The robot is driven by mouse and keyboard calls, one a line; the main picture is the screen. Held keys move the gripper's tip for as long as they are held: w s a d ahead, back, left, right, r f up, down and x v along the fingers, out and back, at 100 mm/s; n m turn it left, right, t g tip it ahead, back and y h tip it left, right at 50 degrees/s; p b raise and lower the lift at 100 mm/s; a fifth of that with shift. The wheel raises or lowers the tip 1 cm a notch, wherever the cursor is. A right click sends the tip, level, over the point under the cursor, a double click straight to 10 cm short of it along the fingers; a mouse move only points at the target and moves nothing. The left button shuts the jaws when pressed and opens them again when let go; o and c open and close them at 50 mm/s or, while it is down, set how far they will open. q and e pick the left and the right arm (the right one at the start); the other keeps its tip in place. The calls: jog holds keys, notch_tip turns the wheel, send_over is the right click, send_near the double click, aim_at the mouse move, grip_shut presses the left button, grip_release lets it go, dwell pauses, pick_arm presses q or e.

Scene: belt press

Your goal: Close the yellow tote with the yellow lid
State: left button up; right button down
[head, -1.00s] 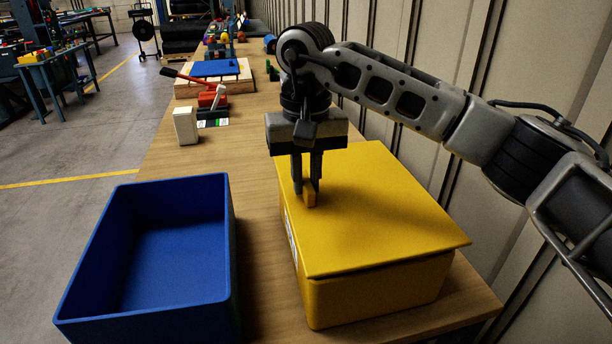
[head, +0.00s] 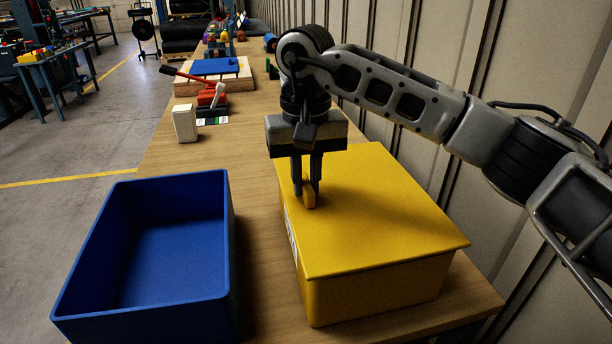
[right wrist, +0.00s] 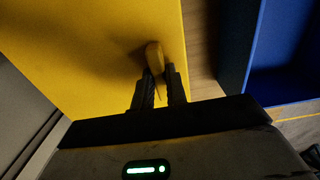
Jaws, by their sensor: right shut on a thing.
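The yellow tote (head: 372,291) stands on the wooden workbench at the front right. The yellow lid (head: 395,215) lies over its top, and its near edge looks level with the tote's rim. My right gripper (head: 307,203) points down at the lid's left part and is shut on the lid's small upright handle (head: 309,194). The lid (right wrist: 95,45) and its handle (right wrist: 154,57) between the fingers also show in the right wrist view. The far side of the tote's rim is hidden under the lid. My left gripper is not in view.
An open, empty blue tote (head: 232,260) stands to the left of the yellow one, with a strip of bare bench between. A white box (head: 185,124) and a red-handled press (head: 208,95) are further back. A panelled wall runs along the right.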

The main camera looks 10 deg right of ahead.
jog(key=shift+f+b, duration=0.35)
jog(key=shift+f, duration=0.2)
jog(key=c, duration=1.3)
grip_release()
jog(key=shift+c, duration=0.2)
